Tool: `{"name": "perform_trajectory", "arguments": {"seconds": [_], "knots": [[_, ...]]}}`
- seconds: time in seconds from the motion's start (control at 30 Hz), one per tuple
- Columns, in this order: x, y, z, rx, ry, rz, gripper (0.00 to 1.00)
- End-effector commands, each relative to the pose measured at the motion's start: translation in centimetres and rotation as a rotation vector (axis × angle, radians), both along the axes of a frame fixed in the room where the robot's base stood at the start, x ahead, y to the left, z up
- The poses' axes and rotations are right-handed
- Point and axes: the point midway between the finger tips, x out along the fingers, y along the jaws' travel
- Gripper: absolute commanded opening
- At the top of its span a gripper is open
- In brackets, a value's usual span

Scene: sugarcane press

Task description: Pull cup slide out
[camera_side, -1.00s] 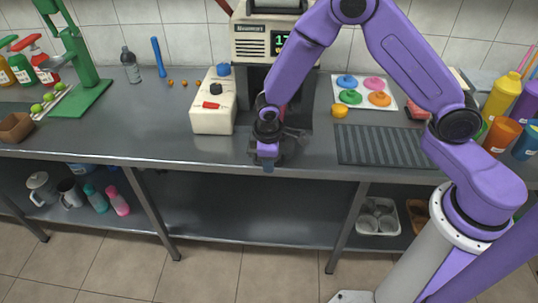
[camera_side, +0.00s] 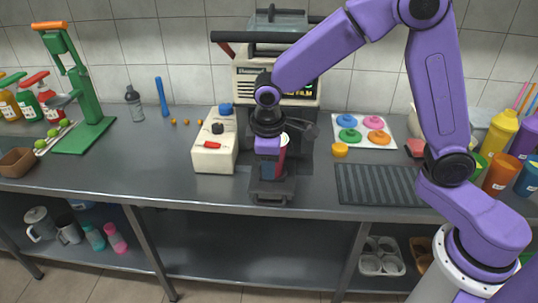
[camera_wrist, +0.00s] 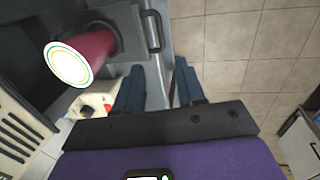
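The press (camera_side: 275,85) stands at the back middle of the counter, partly hidden by my arm. The dark cup slide (camera_side: 272,188) reaches forward from its base to near the counter's front edge in the side view. A red cup (camera_side: 282,157) stands upright on it, partly behind my gripper. The wrist view shows the cup (camera_wrist: 82,58) with a pale round top at left, and the slide's dark handle (camera_wrist: 153,30) beyond my fingertips. My gripper (camera_wrist: 157,72) is open, its two blue fingers apart with nothing between them. In the side view my gripper's fingertips are hard to make out.
A white control box (camera_side: 213,158) stands left of the slide. A dark ribbed mat (camera_side: 378,185) and a yellow lid-like piece (camera_side: 340,150) lie to the right. A green hand press (camera_side: 82,110) stands far left. Open floor lies in front of the counter.

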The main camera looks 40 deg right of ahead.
Motion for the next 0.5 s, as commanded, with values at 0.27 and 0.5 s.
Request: {"name": "perform_trajectory", "arguments": {"seconds": [0.27,0.5], "knots": [[-0.2,0.3,2.1,0.001,-0.001,-0.002,0.39],[-0.3,0.3,2.2,0.000,0.000,-0.001,0.39]]}}
